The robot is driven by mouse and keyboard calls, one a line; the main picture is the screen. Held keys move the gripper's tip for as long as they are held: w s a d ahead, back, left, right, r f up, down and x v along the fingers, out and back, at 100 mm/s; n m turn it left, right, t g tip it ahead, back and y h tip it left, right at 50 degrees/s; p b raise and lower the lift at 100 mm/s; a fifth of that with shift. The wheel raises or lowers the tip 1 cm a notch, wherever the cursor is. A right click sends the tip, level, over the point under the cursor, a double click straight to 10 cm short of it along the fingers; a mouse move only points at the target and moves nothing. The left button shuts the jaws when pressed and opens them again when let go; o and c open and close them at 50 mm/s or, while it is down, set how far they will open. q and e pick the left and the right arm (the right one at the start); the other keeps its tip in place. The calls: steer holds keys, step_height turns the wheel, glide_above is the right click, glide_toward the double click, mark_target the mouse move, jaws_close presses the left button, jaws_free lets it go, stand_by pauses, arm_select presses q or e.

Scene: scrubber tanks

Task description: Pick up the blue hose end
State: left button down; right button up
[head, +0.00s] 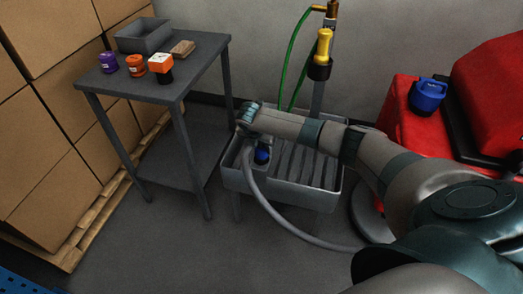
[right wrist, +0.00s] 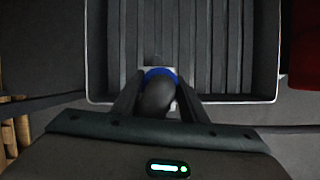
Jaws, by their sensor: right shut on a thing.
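The blue hose end (head: 262,156) is at the left end of the grey slatted basin, at the end of a grey hose (head: 271,204) that hangs over the basin's front. In the right wrist view its blue collar (right wrist: 161,72) and dark rounded body (right wrist: 156,98) sit between my fingers. My right gripper (right wrist: 159,100) points down at it, one finger on each side, shut on it. In the head view my arm hides most of the fingers. My left gripper is not in view.
The grey basin (head: 300,198) has a slatted floor. A grey table (head: 205,62) at left holds a bin, a block and several coloured caps. A red machine (head: 392,135) with a blue cap stands at right. Stacked cartons (head: 40,160) stand at far left.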

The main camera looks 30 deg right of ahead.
mark_target(261, 146)
step_height(261, 146, up, 7)
steer(key=shift+f, duration=0.1)
steer(key=shift+r, duration=0.55)
step_height(261, 146, up, 3)
steer(key=p, duration=0.4)
steer(key=shift+p, duration=0.3)
stand_by(0.4)
stand_by(0.3)
